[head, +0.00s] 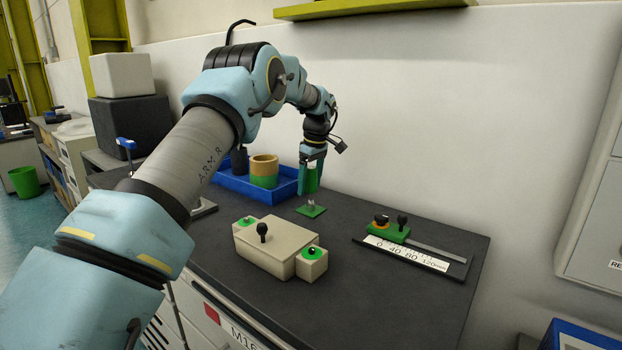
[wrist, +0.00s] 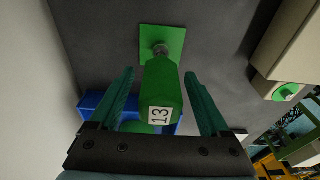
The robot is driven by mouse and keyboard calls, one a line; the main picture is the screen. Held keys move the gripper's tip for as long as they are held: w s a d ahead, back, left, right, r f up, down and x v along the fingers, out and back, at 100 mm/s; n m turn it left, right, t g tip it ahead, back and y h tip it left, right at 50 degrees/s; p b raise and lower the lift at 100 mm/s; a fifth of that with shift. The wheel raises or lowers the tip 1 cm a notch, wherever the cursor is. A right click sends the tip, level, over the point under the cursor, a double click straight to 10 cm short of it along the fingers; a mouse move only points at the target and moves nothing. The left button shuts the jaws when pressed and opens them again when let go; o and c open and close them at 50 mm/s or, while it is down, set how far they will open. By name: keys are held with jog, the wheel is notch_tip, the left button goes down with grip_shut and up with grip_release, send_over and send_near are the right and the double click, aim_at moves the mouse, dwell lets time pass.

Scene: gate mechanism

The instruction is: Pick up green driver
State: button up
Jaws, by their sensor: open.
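The green driver (wrist: 160,84) is a green block-like handle with a white label reading 13. It stands upright with its metal shaft at a green square plate (wrist: 175,38) on the dark bench; the plate also shows in the head view (head: 311,211). My gripper (wrist: 159,76) is open, with one teal finger on each side of the handle and gaps visible on both sides. In the head view my gripper (head: 311,178) points down above the plate, and its fingers partly hide the driver.
A blue tray (head: 230,187) with a tan-and-green cylinder (head: 264,170) lies behind and left. A beige box (head: 262,250) with a black knob stands in front. A ruler slide (head: 408,253) with a green block is at right. The wall is close behind.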

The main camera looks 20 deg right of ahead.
grip_shut()
dwell(0.7)
